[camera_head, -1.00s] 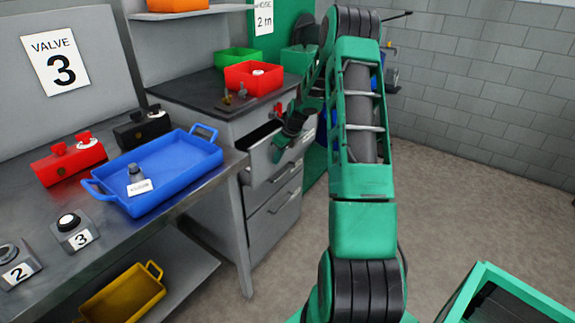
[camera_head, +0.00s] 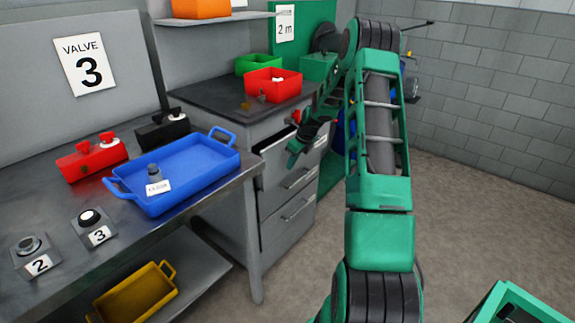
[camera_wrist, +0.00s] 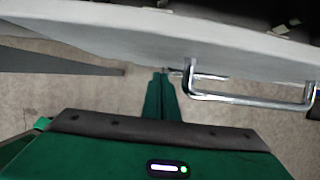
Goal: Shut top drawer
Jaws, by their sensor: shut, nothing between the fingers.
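The top drawer (camera_head: 274,173) belongs to the grey cabinet under the dark worktop in the head view. A dark gap shows above its front, so it stands slightly out; how far is partly hidden by my gripper. My gripper (camera_head: 292,153) is at the drawer front, fingers together and empty. In the wrist view the pale drawer front (camera_wrist: 130,32) with its metal bar handle (camera_wrist: 245,98) spans the top. My shut fingers (camera_wrist: 160,78) reach up to its lower edge, left of the handle; I cannot tell whether they touch.
A red bin (camera_head: 272,88) and a green bin (camera_head: 258,63) stand on the worktop. The bench with a blue tray (camera_head: 190,170) is at the left.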

